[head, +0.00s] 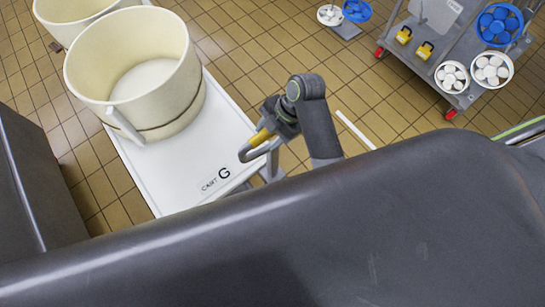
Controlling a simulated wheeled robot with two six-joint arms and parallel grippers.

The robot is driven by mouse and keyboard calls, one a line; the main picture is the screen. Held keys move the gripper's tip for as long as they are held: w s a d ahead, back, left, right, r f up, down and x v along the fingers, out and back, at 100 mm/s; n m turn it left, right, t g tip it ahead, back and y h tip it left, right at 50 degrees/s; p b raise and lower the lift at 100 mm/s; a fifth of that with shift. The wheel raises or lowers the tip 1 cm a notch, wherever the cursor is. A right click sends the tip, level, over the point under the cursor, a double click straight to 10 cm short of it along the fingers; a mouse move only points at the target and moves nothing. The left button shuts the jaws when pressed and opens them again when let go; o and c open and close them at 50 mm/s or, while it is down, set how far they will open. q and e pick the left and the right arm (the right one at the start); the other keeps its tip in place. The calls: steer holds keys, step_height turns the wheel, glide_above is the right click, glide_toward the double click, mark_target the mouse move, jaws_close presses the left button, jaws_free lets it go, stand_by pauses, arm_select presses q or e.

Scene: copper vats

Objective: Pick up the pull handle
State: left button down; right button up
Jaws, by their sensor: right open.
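A short yellow piece (261,137), which looks like the pull handle, shows at the right edge of the white cart marked G. My right gripper (266,131) is open around or just over it; contact cannot be told from this angle. A pale grey curved part (248,155) beside the yellow piece is partly mixed up with the gripper in the picture, so its shape is unclear. My left gripper is not in view.
A large cream tub (135,60) stands on the white cart (205,150), with another tub (70,12) behind. A grey trolley (465,60) at the top right carries blue and white round containers and yellow items (424,51). Tiled floor (300,45) between them is mostly clear.

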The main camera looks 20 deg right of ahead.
jaws_close()
steer(key=shift+w+r, duration=0.1)
steer(key=shift+r, duration=0.1)
stand_by(0.5)
steer(key=shift+r, duration=0.2)
step_height(320, 180, up, 6)
steer(key=shift+r, duration=0.1)
step_height(320, 180, up, 12)
steer(key=p, duration=1.2)
steer(key=shift+r+p, duration=0.85)
steer(key=shift+p, duration=0.05)
